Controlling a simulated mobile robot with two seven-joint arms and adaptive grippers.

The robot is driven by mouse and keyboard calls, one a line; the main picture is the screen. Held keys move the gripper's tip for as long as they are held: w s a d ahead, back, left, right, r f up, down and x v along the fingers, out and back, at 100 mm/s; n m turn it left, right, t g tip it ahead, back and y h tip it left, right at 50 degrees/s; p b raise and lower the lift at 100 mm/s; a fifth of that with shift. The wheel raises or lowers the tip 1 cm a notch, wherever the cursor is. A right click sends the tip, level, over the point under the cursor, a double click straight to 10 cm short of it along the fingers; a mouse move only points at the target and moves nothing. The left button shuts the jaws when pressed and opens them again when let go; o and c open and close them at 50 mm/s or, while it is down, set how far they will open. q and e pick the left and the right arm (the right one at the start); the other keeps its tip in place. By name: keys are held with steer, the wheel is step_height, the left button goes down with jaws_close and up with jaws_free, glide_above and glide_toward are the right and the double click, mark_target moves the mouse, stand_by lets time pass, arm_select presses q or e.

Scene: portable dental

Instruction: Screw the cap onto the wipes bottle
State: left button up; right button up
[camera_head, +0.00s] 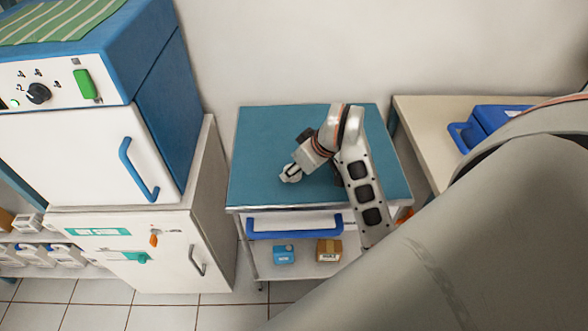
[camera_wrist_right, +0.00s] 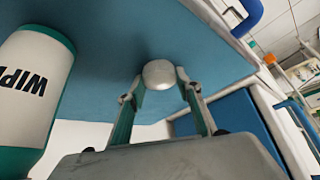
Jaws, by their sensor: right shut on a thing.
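My right gripper (camera_head: 291,174) is low over the left part of the blue cart top. In the right wrist view, its two fingers (camera_wrist_right: 160,88) are shut on a small, rounded whitish cap (camera_wrist_right: 158,74). The wipes bottle (camera_wrist_right: 36,85) shows at the left edge of that view, partly cut off. It is white with teal bands and dark letters reading "WIP". The bottle is beside the gripper and apart from the cap. I cannot make out the bottle in the head view, where my right arm covers part of the cart top. My left gripper is in neither view.
The cart top (camera_head: 262,135) is clear at its left and back. A blue box (camera_head: 284,254) and a brown box (camera_head: 328,250) sit on its lower shelf. A blue-and-white cabinet (camera_head: 75,150) stands at left. A side table (camera_head: 425,125) at right holds a blue case (camera_head: 490,118).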

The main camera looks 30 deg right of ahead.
arm_select(q)
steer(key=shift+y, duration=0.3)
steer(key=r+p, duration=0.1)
steer(key=p, duration=0.1)
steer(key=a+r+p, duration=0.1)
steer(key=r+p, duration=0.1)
steer(key=p, duration=0.1)
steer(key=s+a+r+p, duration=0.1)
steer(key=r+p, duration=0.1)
steer(key=p, duration=0.1)
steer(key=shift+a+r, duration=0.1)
arm_select(e)
step_height(320, 180, up, 20)
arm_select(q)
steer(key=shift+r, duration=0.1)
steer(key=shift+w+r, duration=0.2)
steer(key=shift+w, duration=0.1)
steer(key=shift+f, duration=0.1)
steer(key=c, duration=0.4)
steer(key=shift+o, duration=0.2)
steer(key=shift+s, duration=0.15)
arm_select(e)
steer(key=s+a+f+m+h, duration=0.1)
steer(key=s+a+f+m, duration=0.1)
steer(key=s+a, duration=0.4)
steer(key=shift+s+a+f+m, duration=0.4)
steer(key=shift+a+f, duration=0.1)
steer(key=shift+a, duration=0.05)
